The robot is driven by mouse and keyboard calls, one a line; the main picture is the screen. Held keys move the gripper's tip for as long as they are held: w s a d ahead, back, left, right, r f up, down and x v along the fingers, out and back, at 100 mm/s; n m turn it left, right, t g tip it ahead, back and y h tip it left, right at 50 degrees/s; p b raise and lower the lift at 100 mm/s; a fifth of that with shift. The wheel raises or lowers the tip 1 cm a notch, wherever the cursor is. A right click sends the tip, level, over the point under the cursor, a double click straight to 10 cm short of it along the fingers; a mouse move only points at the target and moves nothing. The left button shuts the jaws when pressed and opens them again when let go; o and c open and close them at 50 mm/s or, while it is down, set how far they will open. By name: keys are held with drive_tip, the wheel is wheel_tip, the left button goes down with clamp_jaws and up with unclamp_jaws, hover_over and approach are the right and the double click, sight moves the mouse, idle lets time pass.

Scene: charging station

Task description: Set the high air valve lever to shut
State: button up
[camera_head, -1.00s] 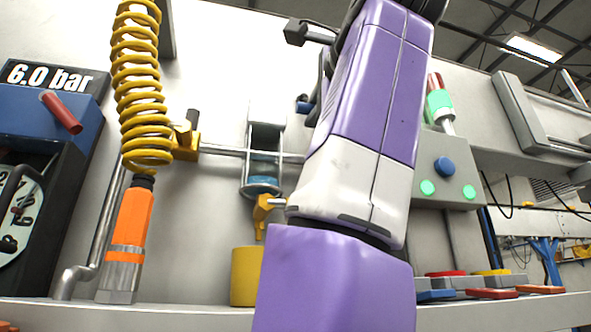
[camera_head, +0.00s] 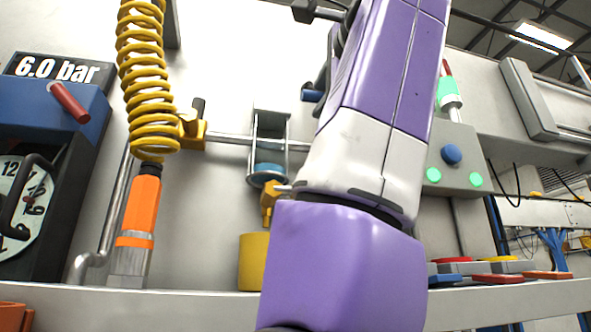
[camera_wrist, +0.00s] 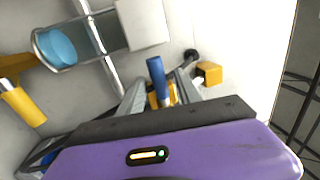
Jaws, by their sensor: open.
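A blue-handled lever (camera_wrist: 157,80), which looks like the high air valve lever, stands out from a yellow body that is partly hidden between my fingers in the wrist view. In the head view its blue handle (camera_head: 312,95) sticks out to the left from behind my arm, about level. My gripper (camera_wrist: 160,97) is open, with a grey finger on each side of the lever's base. I cannot tell whether either finger touches it. In the head view my arm hides the gripper and the rest of the valve.
A filter with a blue bowl (camera_head: 267,172) and a pipe (camera_head: 230,138) lie left of the lever. A yellow valve (camera_head: 193,130), a yellow coiled hose (camera_head: 148,85) and a gauge box with a red lever (camera_head: 68,102) stand farther left. A yellow block (camera_wrist: 208,72) sits near my fingers.

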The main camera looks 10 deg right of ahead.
drive_tip(key=s+f+b, duration=0.1)
drive_tip(key=s+b, duration=0.1)
drive_tip(key=s, duration=0.4)
drive_tip(key=shift+s+f, duration=0.15)
drive_tip(key=shift+s, duration=0.05)
